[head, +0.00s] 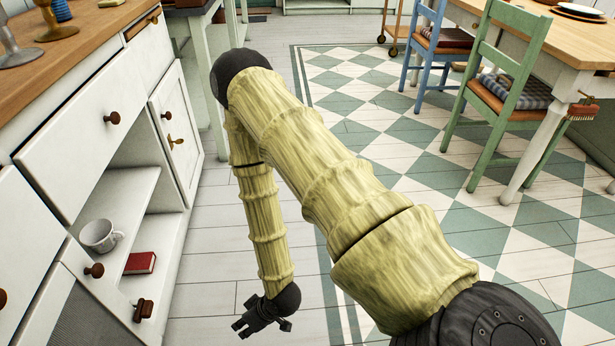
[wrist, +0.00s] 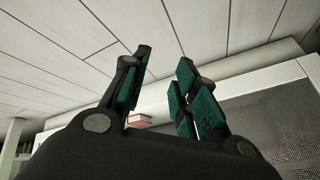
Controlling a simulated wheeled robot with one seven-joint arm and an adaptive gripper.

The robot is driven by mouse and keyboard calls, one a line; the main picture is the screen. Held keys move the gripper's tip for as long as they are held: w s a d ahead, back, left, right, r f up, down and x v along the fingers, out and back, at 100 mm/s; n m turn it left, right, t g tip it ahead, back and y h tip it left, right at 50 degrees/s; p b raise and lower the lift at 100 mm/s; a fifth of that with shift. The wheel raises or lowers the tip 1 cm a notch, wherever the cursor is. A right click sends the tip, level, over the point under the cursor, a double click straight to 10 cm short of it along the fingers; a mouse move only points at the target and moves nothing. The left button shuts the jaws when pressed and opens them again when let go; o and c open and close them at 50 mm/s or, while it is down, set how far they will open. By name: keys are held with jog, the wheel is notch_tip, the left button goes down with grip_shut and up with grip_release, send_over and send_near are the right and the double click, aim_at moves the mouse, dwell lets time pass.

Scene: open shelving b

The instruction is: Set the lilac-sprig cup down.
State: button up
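A pale cup (head: 100,235) with faint grey markings stands upright on a white shelf in the open cabinet at the left of the head view. I cannot make out whether the markings are lilac sprigs. My gripper (head: 254,321) hangs low over the floor, to the right of the cabinet and apart from the cup. In the wrist view my gripper (wrist: 165,68) has its green-padded fingers spread, with nothing between them. The cup does not show in the wrist view.
A red book (head: 140,263) lies in the cabinet, right of the cup. The wooden counter (head: 95,38) above bears candlesticks. Open floor (head: 215,215) lies beside the cabinet. A green chair (head: 508,75) and a table (head: 560,35) stand at the right.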

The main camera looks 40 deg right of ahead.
jog(key=s+d+m+g+h, duration=0.1)
jog(key=s+d, duration=0.3)
jog(key=s, duration=0.4)
jog(key=s+d+m+g+h, duration=0.1)
jog(key=s+d+g+h, duration=0.2)
jog(key=s, duration=0.6)
jog(key=shift+d+f+m+g, duration=0.2)
jog(key=shift+d+m+g, duration=0.1)
jog(key=shift+d+m, duration=0.15)
